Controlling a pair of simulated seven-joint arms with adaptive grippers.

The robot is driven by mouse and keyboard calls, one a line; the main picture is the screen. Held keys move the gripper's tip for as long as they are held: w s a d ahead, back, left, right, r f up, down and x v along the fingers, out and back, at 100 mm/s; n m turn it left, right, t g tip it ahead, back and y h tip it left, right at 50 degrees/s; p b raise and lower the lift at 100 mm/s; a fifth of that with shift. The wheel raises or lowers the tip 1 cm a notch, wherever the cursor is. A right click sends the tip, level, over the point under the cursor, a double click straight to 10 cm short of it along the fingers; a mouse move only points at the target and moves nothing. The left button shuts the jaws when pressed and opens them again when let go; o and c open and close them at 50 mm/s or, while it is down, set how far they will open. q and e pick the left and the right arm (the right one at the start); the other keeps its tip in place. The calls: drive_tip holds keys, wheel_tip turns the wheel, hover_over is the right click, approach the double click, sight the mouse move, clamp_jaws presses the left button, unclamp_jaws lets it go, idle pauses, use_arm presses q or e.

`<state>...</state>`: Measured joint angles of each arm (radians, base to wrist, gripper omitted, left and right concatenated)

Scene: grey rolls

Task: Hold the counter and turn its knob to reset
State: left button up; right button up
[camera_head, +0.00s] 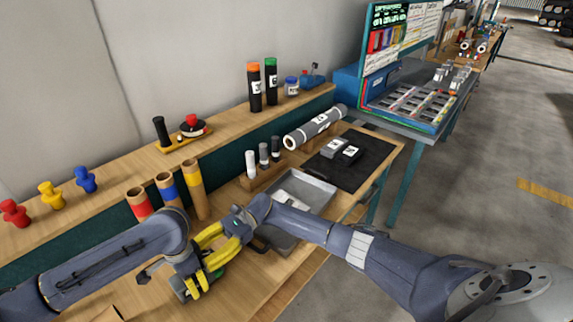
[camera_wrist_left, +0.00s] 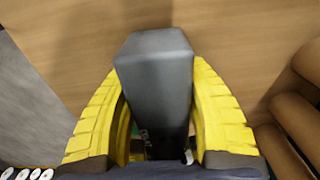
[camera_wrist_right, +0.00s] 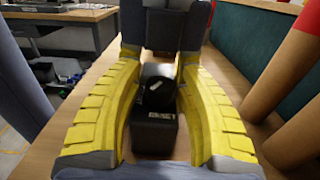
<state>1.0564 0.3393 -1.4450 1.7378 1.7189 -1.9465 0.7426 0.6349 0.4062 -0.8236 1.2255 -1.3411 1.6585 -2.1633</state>
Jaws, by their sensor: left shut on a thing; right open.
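The counter shows as a dark grey block (camera_wrist_left: 155,75) between the yellow fingers of my left gripper (camera_wrist_left: 157,72), which is shut on it over the wooden bench. In the right wrist view a black box (camera_wrist_right: 155,132) with a rounded black knob (camera_wrist_right: 157,88) bearing a white mark lies between the fingers of my right gripper (camera_wrist_right: 160,58). The right fingers are open, one on each side of the knob, with gaps. In the head view my left gripper (camera_head: 203,281) is just below my right gripper (camera_head: 208,249); they mostly hide the counter.
Several cardboard tubes with coloured bands (camera_head: 166,188) stand close beside the grippers. A grey metal tray (camera_head: 312,188) is right of them, partly behind my right arm. Small upright cylinders (camera_head: 263,157) and a black mat (camera_head: 370,168) lie beyond. A shelf runs along the wall.

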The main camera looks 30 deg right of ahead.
drive_tip(key=m+t, duration=0.2)
drive_tip(key=t, duration=0.2)
drive_tip(key=m+t+y, duration=0.1)
drive_tip(key=m+t, duration=0.2)
drive_tip(key=shift+t, duration=0.4)
drive_tip(key=d, duration=1.2)
drive_tip(key=shift+s+d+r, duration=0.2)
drive_tip(key=shift+d, duration=0.1)
drive_tip(key=w+d+r+m+t, duration=0.5)
drive_tip(key=d+r+m+t, duration=0.1)
drive_tip(key=d+m, duration=0.3)
drive_tip(key=w+d+r+m+t+y, duration=0.1)
drive_tip(key=w+d+r+m+t, duration=0.4)
drive_tip(key=d+m, duration=0.4)
drive_tip(key=shift+w+d+r+m+t, duration=0.2)
drive_tip(key=shift+d+r+m+t, duration=0.1)
drive_tip(key=shift+r+m+t, duration=0.35)
drive_tip(key=shift+a+r, duration=0.1)
drive_tip(key=shift+a, duration=0.05)
